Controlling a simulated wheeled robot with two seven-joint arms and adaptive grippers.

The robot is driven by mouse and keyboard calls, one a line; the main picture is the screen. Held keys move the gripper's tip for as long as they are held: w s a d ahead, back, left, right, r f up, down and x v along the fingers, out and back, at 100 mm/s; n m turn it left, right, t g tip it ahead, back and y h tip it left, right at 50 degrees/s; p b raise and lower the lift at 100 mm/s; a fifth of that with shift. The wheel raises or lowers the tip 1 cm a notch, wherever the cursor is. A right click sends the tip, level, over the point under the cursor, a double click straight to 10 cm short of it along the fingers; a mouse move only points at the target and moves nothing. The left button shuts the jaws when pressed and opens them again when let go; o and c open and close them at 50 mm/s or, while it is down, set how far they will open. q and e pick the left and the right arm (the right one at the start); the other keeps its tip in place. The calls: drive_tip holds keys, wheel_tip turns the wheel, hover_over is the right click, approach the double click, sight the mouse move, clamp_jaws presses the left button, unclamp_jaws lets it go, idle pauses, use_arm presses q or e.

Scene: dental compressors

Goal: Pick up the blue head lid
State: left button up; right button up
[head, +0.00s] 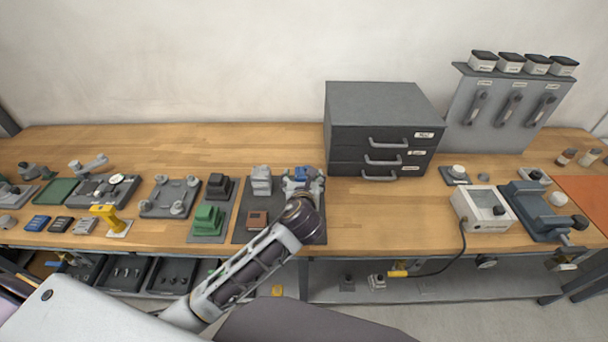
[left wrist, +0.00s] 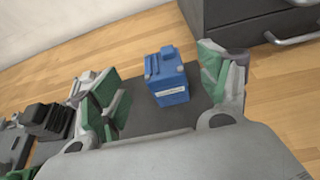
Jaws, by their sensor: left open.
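The blue head lid (left wrist: 168,78) is a small blue block with a raised top and a pale label on its front. It stands upright on a dark mat (left wrist: 205,90) in the left wrist view. My left gripper (left wrist: 160,82) is open, with its green-padded fingers on either side of the lid. Gaps show between the lid and both fingers. In the head view, my left gripper (head: 303,187) is over the mat's back right part and hides most of the lid. My right gripper is not in view.
A grey part (head: 261,180) and a brown block (head: 257,220) share the mat. Green (head: 207,219) and black (head: 218,186) parts stand to the left. A dark drawer cabinet (head: 365,125) stands close behind on the right. The wooden bench (head: 385,215) is clear right of the mat.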

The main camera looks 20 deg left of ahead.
sight(304, 170)
use_arm(q)
drive_tip(key=shift+w+f, duration=0.1)
drive_tip(key=shift+w, duration=0.1)
drive_tip(key=shift+w, duration=0.1)
drive_tip(key=shift+x, duration=2.55)
drive_tip(key=shift+c, duration=0.3)
drive_tip(key=c, duration=1.1)
drive_tip(key=shift+r, duration=0.35)
